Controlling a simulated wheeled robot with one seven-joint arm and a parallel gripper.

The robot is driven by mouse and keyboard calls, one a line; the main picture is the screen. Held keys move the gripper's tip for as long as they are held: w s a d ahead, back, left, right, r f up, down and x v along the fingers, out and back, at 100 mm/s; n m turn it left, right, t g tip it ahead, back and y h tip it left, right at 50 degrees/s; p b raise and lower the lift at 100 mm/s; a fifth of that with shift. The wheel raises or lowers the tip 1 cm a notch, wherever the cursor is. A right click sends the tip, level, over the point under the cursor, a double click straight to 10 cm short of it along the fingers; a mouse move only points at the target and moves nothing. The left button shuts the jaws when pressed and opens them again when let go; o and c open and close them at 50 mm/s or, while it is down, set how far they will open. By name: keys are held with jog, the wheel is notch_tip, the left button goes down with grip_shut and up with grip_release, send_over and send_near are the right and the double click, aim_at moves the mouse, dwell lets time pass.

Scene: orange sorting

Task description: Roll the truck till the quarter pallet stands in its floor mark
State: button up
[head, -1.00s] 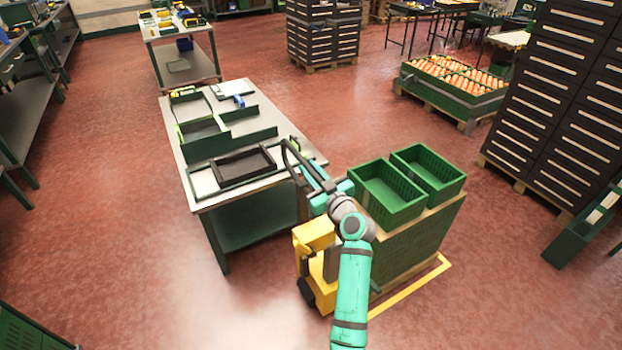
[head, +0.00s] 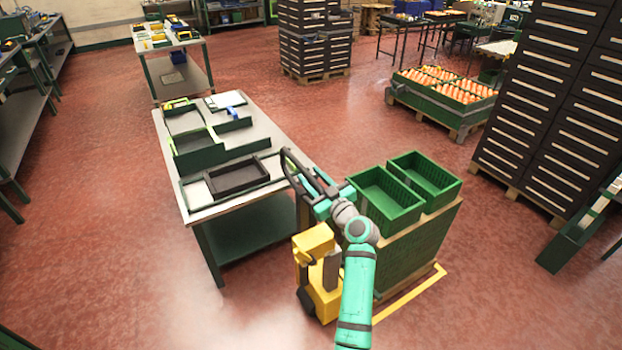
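The yellow pallet truck (head: 318,272) stands at lower centre, its dark looped handle (head: 290,165) rising towards the table. My teal gripper (head: 316,192) is at the handle and looks shut on it; my wrist partly hides the fingertips. A narrow floor strip separates line and load. The mark's left part is hidden.
A work table (head: 200,213) with trays stands close left of the truck. Tall dark drawer cabinets (head: 540,120) stand at right on pallets. A bin of oranges (head: 405,93) is behind. Red floor is open at lower right and between the load and the cabinets.

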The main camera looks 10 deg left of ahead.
jog(key=v, duration=1.1)
dwell(0.3)
